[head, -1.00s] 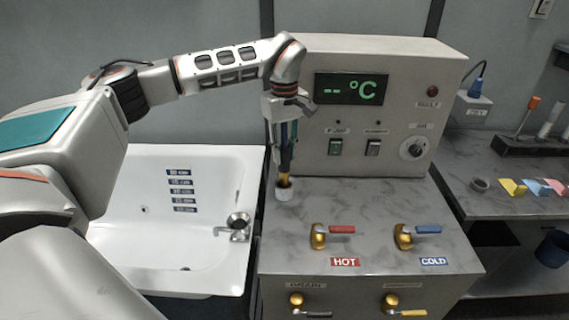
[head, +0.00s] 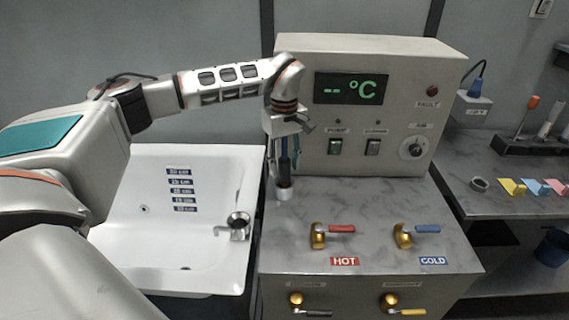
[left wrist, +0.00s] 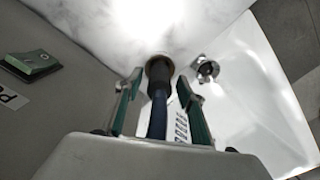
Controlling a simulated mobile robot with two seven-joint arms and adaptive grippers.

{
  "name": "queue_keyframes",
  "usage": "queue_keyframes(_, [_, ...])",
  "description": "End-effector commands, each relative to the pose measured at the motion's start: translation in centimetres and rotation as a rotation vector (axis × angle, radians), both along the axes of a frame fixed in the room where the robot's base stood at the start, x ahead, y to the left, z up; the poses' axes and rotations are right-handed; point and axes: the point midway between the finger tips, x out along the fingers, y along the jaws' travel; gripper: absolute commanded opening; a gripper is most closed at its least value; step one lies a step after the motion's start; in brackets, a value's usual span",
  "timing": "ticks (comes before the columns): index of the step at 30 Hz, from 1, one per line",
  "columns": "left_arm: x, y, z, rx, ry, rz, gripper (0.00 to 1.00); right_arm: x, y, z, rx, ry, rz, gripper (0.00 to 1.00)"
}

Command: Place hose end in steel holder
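The holder (head: 284,194) is a small pale cup at the left edge of the grey counter. The hose end (head: 284,181) is a dark, upright piece standing in the holder's mouth. In the left wrist view the dark blue hose (left wrist: 157,115) runs away from my palm, and its thicker dark end meets the holder's round rim (left wrist: 159,62). My left gripper (head: 288,158) points down over the holder. Its green-padded fingers (left wrist: 160,85) stand on both sides of the hose with narrow gaps, so it looks open around it. How deep the hose end sits is hidden. My right gripper is out of view.
A control box (head: 450,70) with a temperature display (head: 351,88) stands behind the holder. Red (head: 341,229) and blue (head: 427,229) tap levers are to the right on the counter. The white bathtub (head: 120,225) with its tap (head: 238,228) is to the left.

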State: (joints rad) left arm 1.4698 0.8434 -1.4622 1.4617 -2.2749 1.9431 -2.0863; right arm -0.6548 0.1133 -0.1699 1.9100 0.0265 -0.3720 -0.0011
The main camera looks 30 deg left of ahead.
Motion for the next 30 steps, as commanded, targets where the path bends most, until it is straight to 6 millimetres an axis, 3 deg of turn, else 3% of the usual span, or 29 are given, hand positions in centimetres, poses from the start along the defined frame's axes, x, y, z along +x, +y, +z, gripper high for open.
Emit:
queue_keyframes(8, [0.1,0.0,0.8,0.000,-0.002,0.001,0.39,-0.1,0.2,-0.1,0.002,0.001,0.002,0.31])
queue_keyframes(21, [0.1,0.0,9.0,0.001,-0.005,0.000,0.39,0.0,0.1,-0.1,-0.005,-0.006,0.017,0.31])
queue_keyframes(30, [0.0,0.0,12.2,0.000,0.000,0.001,0.39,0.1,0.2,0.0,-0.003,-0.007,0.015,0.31])
